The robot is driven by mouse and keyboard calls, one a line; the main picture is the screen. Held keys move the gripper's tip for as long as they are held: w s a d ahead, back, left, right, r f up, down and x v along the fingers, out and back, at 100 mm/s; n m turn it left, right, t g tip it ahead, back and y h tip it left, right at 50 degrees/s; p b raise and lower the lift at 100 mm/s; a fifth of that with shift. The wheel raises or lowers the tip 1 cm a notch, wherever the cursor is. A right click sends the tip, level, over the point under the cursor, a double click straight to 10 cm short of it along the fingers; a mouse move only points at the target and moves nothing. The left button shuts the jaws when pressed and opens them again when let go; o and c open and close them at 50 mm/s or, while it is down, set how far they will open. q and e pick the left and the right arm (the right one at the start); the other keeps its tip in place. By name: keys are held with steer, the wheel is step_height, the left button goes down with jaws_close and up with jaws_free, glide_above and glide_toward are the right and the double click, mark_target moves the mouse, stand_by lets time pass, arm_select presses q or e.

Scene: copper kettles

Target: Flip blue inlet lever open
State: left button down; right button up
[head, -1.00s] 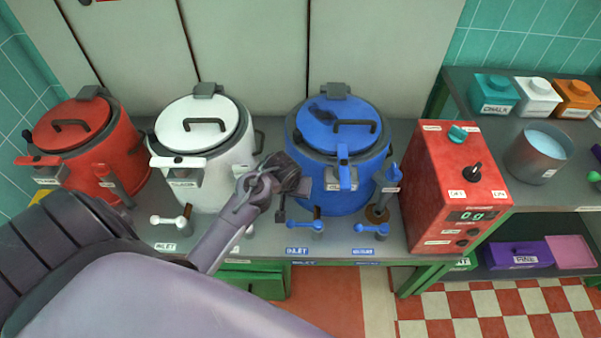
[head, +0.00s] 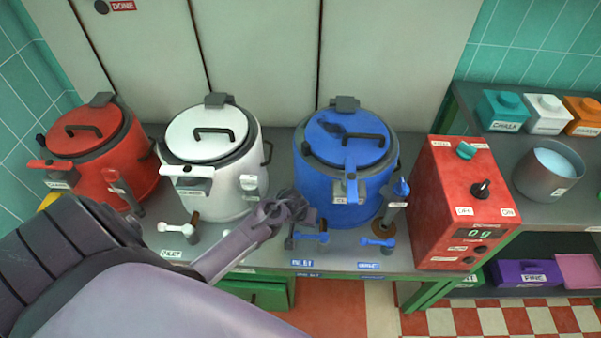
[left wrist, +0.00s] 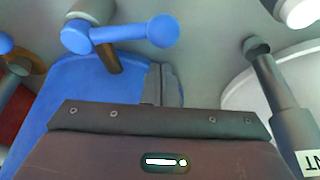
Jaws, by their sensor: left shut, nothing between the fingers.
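The blue inlet lever (head: 310,238) is on the counter in front of the blue kettle (head: 345,185), above a blue label (head: 302,263). Its handle lies roughly sideways. My left gripper (head: 290,238) is shut and empty, at the lever's left end in the head view; whether it touches the lever is unclear. In the left wrist view the lever (left wrist: 120,34), with its round end knob, lies beyond the shut fingers (left wrist: 158,85). A second blue lever (head: 378,241) stands to its right. My right gripper is not in view.
The white kettle (head: 212,165) and its white lever (head: 180,230) stand left. The red kettle (head: 95,155) is farther left. A red control box (head: 460,210) stands right of the blue kettle. Counter between the blue levers is clear.

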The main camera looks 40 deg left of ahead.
arm_select(q)
steer(key=shift+s+d, duration=0.3)
steer(key=shift+s, duration=0.5)
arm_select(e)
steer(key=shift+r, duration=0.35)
